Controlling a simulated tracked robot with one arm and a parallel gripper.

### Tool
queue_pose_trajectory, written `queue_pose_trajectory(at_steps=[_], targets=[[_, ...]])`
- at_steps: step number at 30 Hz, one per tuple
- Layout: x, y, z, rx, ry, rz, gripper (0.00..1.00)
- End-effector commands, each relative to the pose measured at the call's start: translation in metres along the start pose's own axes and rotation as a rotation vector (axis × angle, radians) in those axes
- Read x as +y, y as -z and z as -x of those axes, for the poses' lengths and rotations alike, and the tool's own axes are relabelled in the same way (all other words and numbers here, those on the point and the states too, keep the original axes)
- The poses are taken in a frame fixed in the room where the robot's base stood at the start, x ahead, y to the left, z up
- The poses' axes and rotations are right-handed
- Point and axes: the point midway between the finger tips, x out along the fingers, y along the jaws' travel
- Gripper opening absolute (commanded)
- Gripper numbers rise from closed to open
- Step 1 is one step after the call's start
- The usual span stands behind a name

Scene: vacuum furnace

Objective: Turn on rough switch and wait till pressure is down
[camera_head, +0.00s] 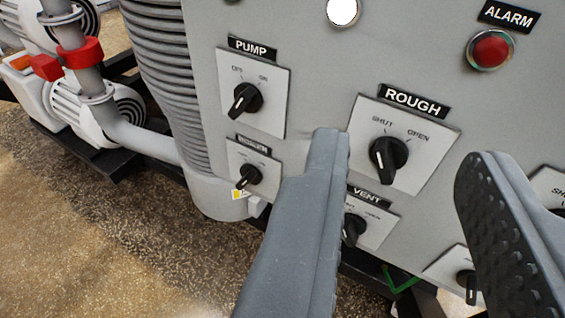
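The rough switch (388,155) is a black rotary knob on a white plate (412,118) marked SHUT and OPEN, under a black ROUGH label. Its pointer hangs down and slightly right, so its setting is hard to read. My gripper (405,155) is in the foreground with its two grey fingers spread wide. The knob shows in the gap between them, nearer the left finger. The fingers are empty, and I cannot tell how far they are from the panel. No pressure readout is in view.
Other knobs are PUMP (245,98) at left, a smaller one (248,176) below it, and VENT (353,230), partly behind the left finger. A red ALARM button (491,50) is at upper right. Ribbed hose, pipes and pump (92,105) stand at left. Floor (90,230) shows lower left.

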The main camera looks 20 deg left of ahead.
Motion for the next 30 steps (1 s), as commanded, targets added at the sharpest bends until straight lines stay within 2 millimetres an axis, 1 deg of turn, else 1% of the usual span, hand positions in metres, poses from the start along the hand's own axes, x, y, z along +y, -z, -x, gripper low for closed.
queue_pose_trajectory(at_steps=[1,3,6,9,12,15,19,23,26,30], targets=[[-0.016,-0.021,-0.008,-0.009,-0.010,0.034,0.32],[-0.027,-0.042,-0.013,0.006,-0.050,0.087,0.32],[-0.033,-0.072,-0.013,0.020,-0.120,0.179,0.32],[-0.032,-0.091,-0.007,0.035,-0.189,0.270,0.32],[-0.029,-0.102,-0.002,0.051,-0.241,0.341,0.32],[-0.025,-0.106,0.003,0.061,-0.275,0.386,0.32],[-0.021,-0.107,0.001,0.066,-0.290,0.403,0.32],[-0.018,-0.105,-0.011,0.067,-0.291,0.398,0.32],[-0.014,-0.104,-0.024,0.067,-0.292,0.397,0.32],[-0.008,-0.103,-0.046,0.065,-0.291,0.398,0.32]])
